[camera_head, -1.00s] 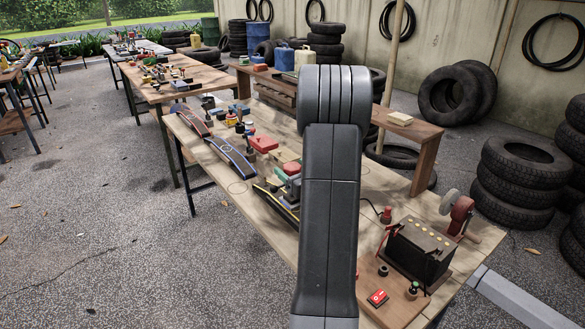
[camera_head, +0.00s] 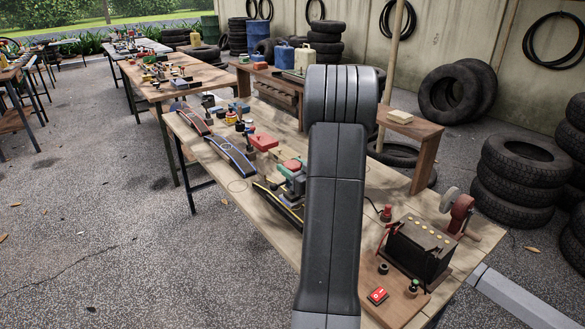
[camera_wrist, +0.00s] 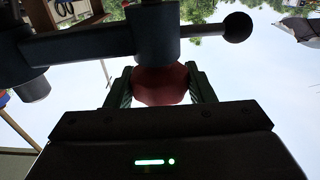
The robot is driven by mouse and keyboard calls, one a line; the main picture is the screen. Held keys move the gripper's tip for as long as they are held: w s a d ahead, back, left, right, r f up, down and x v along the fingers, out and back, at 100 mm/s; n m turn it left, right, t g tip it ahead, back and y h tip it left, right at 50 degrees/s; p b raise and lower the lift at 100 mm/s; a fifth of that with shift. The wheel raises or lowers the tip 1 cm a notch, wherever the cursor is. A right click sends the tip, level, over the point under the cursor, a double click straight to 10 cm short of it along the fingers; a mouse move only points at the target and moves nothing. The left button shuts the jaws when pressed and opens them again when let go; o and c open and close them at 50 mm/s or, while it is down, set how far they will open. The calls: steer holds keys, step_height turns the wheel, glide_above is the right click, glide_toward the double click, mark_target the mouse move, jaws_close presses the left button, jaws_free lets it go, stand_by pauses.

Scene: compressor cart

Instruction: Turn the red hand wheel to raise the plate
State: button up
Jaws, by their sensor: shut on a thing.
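In the wrist view, the two dark green fingers of my gripper (camera_wrist: 160,88) are shut on a rounded red part, which I take to be the red hand wheel (camera_wrist: 160,86). A dark bar with a ball end (camera_wrist: 237,27) crosses just beyond it, and a dark cylinder joins the bar over the wheel. I cannot make out the plate.
The long wooden table (camera_head: 237,187) carries a curved blue-edged board (camera_head: 230,155), a red box (camera_head: 263,141) and a black battery (camera_head: 420,247) with a red switch (camera_head: 378,295).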

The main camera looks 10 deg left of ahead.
steer(key=n+g+y, duration=0.2)
steer(key=g, duration=0.1)
steer(key=n+g+y, duration=0.1)
steer(key=n+g, duration=0.1)
steer(key=g, duration=0.1)
steer(key=shift+w+d+n+y+p, duration=0.1)
steer(key=shift+n+y+p, duration=0.25)
steer(key=shift+n+y, duration=0.05)
steer(key=n+g, duration=0.2)
steer(key=g, duration=0.2)
steer(key=n+g+p, duration=0.1)
steer(key=n+g, duration=0.1)
steer(key=g, duration=0.1)
steer(key=shift+n+g+y, duration=0.4)
steer(key=shift+g, duration=0.4)
steer(key=o, duration=1)
steer(key=d, duration=0.4)
steer(key=w+d, duration=0.1)
steer(key=d, duration=0.4)
steer(key=d+b, duration=0.1)
steer(key=d, duration=0.3)
steer(key=shift+w+d, duration=0.25)
steer(key=shift+w, duration=0.15)
